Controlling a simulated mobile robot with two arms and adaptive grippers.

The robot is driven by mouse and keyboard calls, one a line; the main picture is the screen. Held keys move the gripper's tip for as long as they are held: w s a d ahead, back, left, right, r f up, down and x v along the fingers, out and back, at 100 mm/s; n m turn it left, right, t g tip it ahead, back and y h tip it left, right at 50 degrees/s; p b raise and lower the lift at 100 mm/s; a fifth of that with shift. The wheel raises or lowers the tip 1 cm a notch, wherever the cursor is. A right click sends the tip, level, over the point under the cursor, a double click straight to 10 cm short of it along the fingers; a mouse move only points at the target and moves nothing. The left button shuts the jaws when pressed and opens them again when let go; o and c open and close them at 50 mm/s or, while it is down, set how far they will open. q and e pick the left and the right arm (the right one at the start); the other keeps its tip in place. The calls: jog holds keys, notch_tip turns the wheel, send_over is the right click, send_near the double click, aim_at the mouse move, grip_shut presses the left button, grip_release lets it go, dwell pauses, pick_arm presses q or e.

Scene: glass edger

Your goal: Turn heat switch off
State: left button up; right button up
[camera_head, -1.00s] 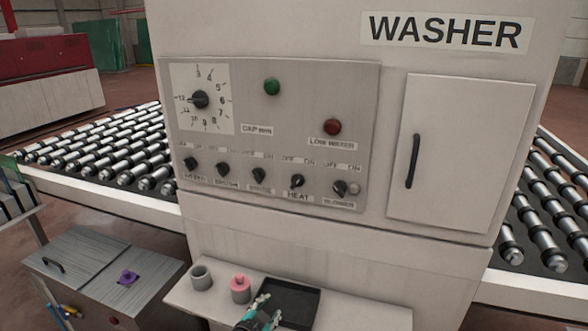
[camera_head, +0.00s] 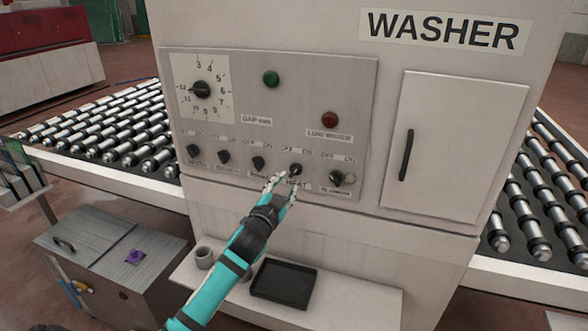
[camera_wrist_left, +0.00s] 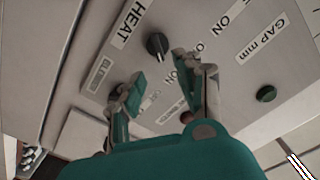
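The black heat switch (camera_head: 296,169) is a rotary knob above the HEAT label on the grey washer panel (camera_head: 300,85). It also shows in the left wrist view (camera_wrist_left: 157,45), with a light pointer mark. My left gripper (camera_head: 281,185) reaches up from below to just in front of this knob. In the left wrist view its two fingers (camera_wrist_left: 156,82) are spread apart, with the knob beyond the gap between their tips. Nothing is between the fingers; I cannot tell whether a tip touches the knob. My right gripper is not in view.
The blower knob (camera_head: 336,178) is right of the heat switch; other knobs (camera_head: 258,163) line up to the left. A shelf with a black tray (camera_head: 284,283) and a grey cup (camera_head: 204,257) juts out below the panel. A cabinet door handle (camera_head: 407,155) is at right.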

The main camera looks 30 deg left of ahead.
aim_at(295, 171)
pick_arm(q)
jog(key=p+x, duration=0.1)
jog(key=x, duration=0.6)
jog(key=shift+w, duration=0.15)
grip_shut()
